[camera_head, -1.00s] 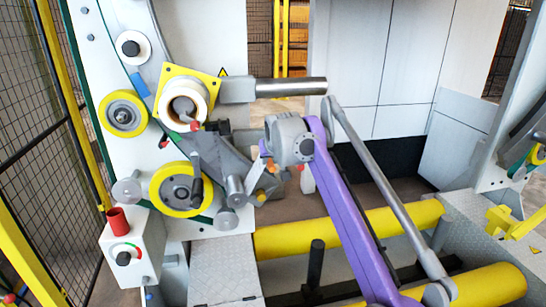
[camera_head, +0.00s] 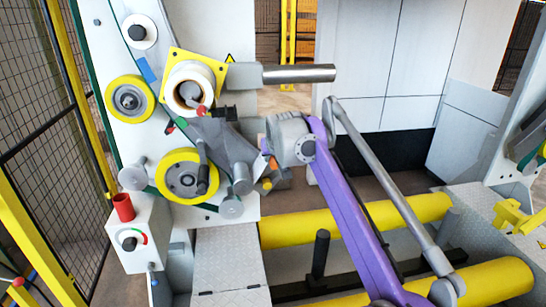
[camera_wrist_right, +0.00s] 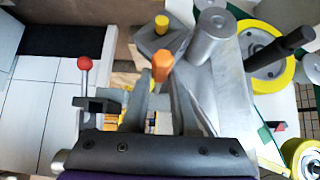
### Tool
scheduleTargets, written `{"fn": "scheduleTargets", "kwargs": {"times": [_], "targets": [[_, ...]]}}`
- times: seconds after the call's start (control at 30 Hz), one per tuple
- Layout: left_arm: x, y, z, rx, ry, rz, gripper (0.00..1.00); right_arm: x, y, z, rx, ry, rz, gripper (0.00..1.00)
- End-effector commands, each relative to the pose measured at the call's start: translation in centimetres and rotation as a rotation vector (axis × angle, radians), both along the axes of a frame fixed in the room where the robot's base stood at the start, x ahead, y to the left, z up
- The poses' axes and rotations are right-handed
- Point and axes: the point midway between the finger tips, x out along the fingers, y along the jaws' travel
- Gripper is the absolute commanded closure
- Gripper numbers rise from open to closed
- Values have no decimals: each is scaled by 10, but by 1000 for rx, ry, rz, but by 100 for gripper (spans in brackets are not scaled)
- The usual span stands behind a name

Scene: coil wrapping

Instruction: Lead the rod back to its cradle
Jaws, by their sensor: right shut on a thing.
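My right gripper (camera_head: 267,146) is at the end of my purple arm, in the middle of the head view. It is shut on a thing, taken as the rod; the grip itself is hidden. In the right wrist view a slim silver rod with a red knob (camera_wrist_right: 85,64) stands at the left beside a small black block. I cannot tell which part is the cradle. My left gripper is not in view.
A white roll (camera_head: 188,88) sits on a yellow plate, with a shiny cylinder (camera_head: 300,73) jutting right above my gripper. Yellow wheels (camera_head: 130,100) are on the machine panel at left. A yellow pipe (camera_head: 350,222) runs below. The space right of my arm is open.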

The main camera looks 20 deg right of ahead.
Motion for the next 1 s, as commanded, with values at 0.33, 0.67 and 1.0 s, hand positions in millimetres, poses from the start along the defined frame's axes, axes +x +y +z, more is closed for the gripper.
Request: {"fn": "scheduleTargets", "kwargs": {"times": [0.33, 0.67, 1.0], "targets": [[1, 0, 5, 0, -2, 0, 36, 0, 0, 0, 0, -1, 0, 100], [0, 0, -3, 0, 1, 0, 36, 1, 4, -12, -1, 0, 1, 100], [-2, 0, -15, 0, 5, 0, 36, 3, 12, -34, 0, 0, 1, 100]]}}
